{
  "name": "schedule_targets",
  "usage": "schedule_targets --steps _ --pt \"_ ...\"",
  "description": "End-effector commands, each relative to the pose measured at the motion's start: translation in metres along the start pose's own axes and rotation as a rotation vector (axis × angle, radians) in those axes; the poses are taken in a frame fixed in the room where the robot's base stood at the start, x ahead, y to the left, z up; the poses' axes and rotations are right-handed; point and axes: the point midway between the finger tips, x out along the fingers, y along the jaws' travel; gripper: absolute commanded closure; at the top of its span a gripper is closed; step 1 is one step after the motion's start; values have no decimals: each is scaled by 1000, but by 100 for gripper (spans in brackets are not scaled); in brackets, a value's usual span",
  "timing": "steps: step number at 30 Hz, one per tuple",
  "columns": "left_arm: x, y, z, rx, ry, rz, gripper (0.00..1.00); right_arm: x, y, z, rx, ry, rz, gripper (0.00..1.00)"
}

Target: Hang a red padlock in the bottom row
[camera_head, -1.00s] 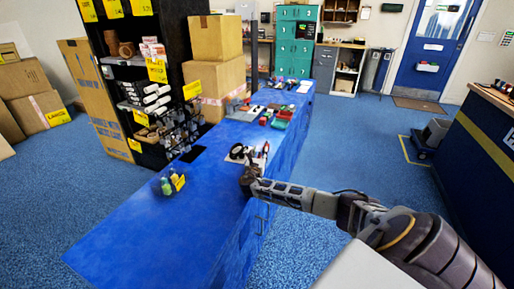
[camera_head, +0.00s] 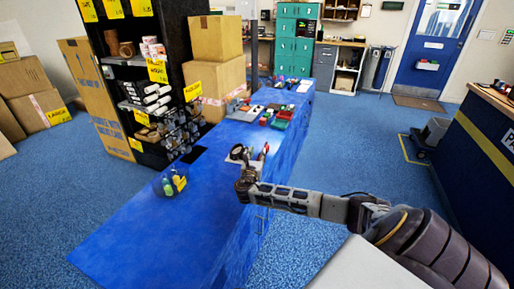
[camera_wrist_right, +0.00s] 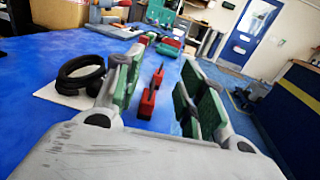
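My right gripper (camera_head: 243,180) is over the near right part of the blue counter (camera_head: 150,226). In the right wrist view its green-padded fingers (camera_wrist_right: 162,68) stand wide apart and hold nothing. Two small red pieces show in the gap between the fingers, a nearer one (camera_wrist_right: 147,100) and a farther one (camera_wrist_right: 158,76). They look like red padlocks, but they are small and partly dark. No contact with the fingers shows. I cannot make out a row of hooks. My left gripper is not in view.
Small bottles (camera_head: 170,186) stand at the counter's left edge. A red bin (camera_head: 285,115) and other goods sit farther back. The counter's near end is clear.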

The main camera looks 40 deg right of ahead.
Motion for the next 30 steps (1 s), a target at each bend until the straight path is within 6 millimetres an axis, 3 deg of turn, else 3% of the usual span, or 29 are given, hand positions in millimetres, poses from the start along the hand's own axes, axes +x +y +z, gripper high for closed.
schedule_targets --steps 10,30 --pt "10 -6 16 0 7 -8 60 0 0 33 0 0 -1 60" --pt "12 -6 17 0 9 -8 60 0 0 36 -1 0 -1 60"
